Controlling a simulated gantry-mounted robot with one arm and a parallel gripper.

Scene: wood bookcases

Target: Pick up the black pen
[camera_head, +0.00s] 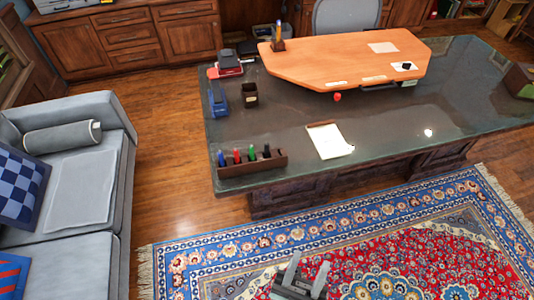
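A thick black pen (267,151) stands upright at the right part of a brown rack (265,162) on the near left corner of the dark-topped desk. A blue pen (236,156), a red pen (238,156) and a green pen (251,153) stand to its left in the same rack. The lower part of the black pen is hidden by the rack. My gripper (308,266) is at the bottom of the view, over the patterned rug, well apart from the desk. Its two fingers are spread and nothing shows between them.
The dark desk (300,110) carries a notepad (329,141), a dark cup (249,95), a blue stapler-like item (217,100) and a red ball (337,97). An orange raised board (340,60) covers its back. A grey sofa (115,175) stands left. The rug (210,255) is clear.

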